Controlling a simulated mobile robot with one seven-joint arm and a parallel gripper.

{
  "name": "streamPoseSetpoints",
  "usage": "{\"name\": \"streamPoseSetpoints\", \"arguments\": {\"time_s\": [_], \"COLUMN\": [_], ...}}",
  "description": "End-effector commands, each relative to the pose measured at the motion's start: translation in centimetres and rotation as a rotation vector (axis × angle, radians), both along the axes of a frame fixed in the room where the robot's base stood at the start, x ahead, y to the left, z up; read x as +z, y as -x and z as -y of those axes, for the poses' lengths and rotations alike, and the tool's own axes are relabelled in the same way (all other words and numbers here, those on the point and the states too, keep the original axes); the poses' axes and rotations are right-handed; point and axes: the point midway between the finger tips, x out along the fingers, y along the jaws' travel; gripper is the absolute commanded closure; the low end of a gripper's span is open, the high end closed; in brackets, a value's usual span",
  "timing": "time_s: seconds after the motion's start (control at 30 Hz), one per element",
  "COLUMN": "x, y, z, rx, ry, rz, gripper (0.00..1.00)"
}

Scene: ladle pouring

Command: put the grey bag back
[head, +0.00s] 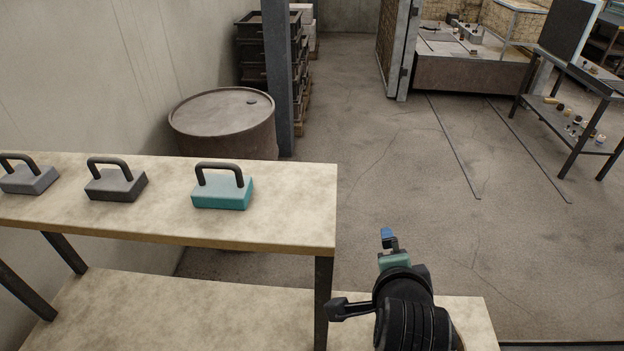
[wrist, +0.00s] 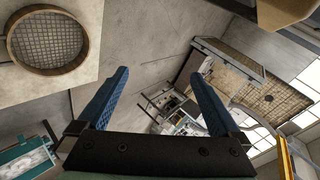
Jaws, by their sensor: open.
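Three block-shaped items with dark arched handles stand in a row on the pale upper shelf (head: 285,190) in the head view. The left one is light grey (head: 30,180), the middle one is darker grey (head: 115,187), and the right one is teal (head: 222,195). Nothing in view is plainly a soft bag; I cannot tell which grey item is the bag. My gripper (head: 388,239) is right of the shelf, apart from all three. In the wrist view my gripper (wrist: 160,85) has its two blue fingers spread wide with nothing between them.
A rusty drum (head: 223,120) stands behind the shelf, beside a grey post (head: 277,70). A lower pale shelf (head: 190,310) lies below. Open floor (head: 400,160) stretches ahead. The wrist view shows a round sieve (wrist: 88,52) and a teal-edged tray (wrist: 28,152).

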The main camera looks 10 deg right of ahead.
Motion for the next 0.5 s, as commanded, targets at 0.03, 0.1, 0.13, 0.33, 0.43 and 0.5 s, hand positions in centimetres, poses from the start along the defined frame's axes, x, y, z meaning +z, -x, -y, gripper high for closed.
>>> {"name": "streamPoseSetpoints", "arguments": {"time_s": [0.03, 0.1, 0.13, 0.33, 0.43, 0.5], "x": [5.1, 11.8, 14.7, 33.1, 39.9, 43.4], "y": [-2.1, -4.0, -4.4, -2.2, 1.2, 3.7], "z": [-1.5, -3.5, -4.5, -12.0, -15.1, -16.7], "rx": [0.097, 0.209, 0.247, 0.354, 0.313, 0.264], "ry": [0.134, 0.329, 0.414, 0.988, 1.226, 1.355], "rz": [0.104, 0.236, 0.293, 0.665, 0.814, 0.890], "gripper": [0.00, 0.00, 0.00, 0.00, 0.00, 0.00]}}
